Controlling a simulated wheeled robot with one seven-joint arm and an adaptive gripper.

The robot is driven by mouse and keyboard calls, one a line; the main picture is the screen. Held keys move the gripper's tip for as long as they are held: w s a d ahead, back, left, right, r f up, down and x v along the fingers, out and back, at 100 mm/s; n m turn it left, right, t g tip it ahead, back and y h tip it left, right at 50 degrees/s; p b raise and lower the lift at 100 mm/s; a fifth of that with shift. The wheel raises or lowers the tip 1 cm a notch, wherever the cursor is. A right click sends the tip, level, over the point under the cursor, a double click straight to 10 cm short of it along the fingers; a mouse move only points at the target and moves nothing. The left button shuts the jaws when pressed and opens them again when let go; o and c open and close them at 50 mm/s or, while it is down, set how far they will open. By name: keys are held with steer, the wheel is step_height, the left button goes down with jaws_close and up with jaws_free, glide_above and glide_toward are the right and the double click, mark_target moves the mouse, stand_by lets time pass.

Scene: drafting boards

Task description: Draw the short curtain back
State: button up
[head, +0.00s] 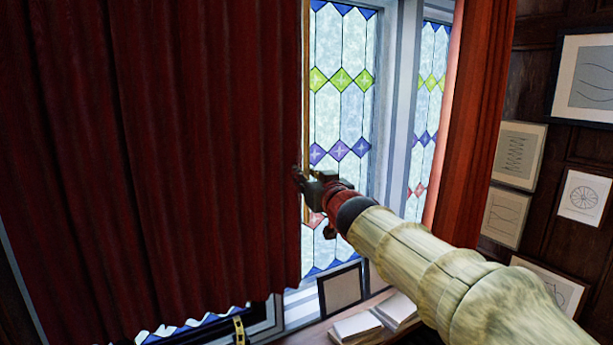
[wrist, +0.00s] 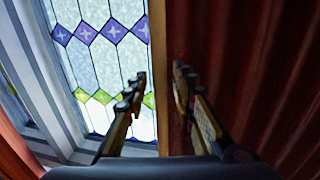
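The short red curtain (head: 170,150) hangs in folds over the left of the window, its hem ending near the sill. It also shows on the right in the wrist view (wrist: 265,60). A narrow brown upright strip (head: 306,90) runs along its right edge and appears in the wrist view (wrist: 166,40). My gripper (head: 303,178) is at this edge, about midway up the visible cloth. In the wrist view my gripper (wrist: 158,76) has its fingers apart, one before the glass, one before the curtain, with the strip between them. I cannot tell whether either finger touches it.
Stained-glass panes (head: 340,115) show right of the curtain. A longer red curtain (head: 478,110) hangs at the window's right side. Below are a dark-framed picture (head: 340,289) and stacked papers (head: 357,328). Framed drawings (head: 519,155) hang on the dark wall at right.

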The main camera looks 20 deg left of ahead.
jaws_close()
stand_by(0.7)
